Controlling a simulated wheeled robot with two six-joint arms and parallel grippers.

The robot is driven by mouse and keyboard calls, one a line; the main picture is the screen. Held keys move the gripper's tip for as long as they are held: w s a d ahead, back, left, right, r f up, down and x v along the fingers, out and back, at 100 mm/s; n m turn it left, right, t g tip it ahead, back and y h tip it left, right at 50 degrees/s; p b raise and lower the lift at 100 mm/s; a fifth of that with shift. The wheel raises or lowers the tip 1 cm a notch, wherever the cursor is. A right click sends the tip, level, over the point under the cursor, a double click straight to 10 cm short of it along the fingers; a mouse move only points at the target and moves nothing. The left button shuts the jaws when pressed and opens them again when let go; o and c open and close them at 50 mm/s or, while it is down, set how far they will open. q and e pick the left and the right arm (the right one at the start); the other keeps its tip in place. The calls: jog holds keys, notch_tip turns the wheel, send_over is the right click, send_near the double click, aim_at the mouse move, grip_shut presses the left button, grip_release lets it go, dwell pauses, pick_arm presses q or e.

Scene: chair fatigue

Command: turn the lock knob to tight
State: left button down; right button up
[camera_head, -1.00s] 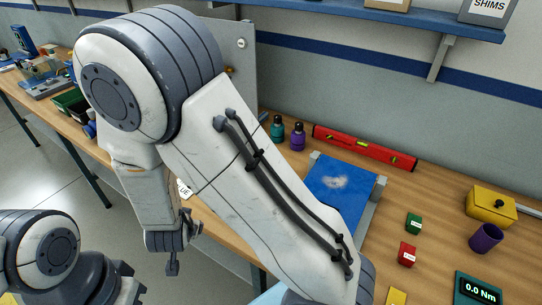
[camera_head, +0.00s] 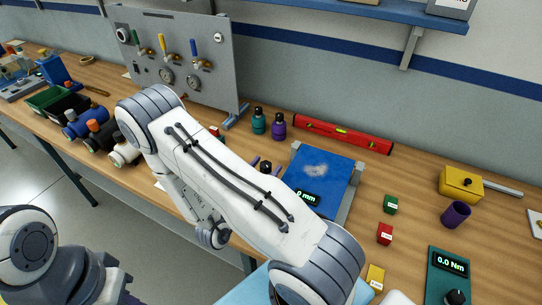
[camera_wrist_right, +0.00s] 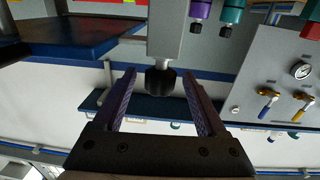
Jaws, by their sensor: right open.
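The lock knob (camera_wrist_right: 160,82) is black and sits on the end of a short shaft below a grey block in the right wrist view. My right gripper (camera_wrist_right: 159,74) is open, with one purple finger on each side of the knob and a visible gap on both sides. In the head view the dark knob (camera_head: 265,167) shows just past my right forearm, left of the blue plate (camera_head: 322,178), with the purple fingertips beside it. My right arm hides the rest of the gripper there. Which way the knob is turned cannot be told. My left gripper is out of view.
A 0 mm display (camera_head: 307,198) is partly hidden by my arm. Teal (camera_head: 259,122) and purple (camera_head: 279,127) bottles and a red level (camera_head: 342,135) stand behind. A valve panel (camera_head: 185,60) is at the back left. Small blocks and a 0.0 Nm meter (camera_head: 450,270) are to the right.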

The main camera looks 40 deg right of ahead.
jog(key=shift+p+x, duration=0.45)
jog(key=shift+x, duration=1.5)
grip_shut()
jog(key=shift+g, duration=0.3)
jog(key=shift+s+a+m+g+y+b, duration=0.1)
jog(key=shift+s+m+g+y+b, duration=0.5)
jog(key=shift+m+g, duration=1.6)
jog(key=shift+s+m+g+y+b, duration=0.1)
jog(key=shift+s+m+g+b, duration=0.2)
jog(key=shift+m+g+b, duration=1.8)
jog(key=shift+s+a+m+g+y+p, duration=0.1)
jog(key=shift+s+m+g+y+p, duration=0.65)
jog(key=shift+g, duration=2.75)
jog(key=shift+w+m+h+b, duration=0.3)
jog(key=shift+m+h+b, duration=0.05)
jog(key=shift+m, duration=0.1)
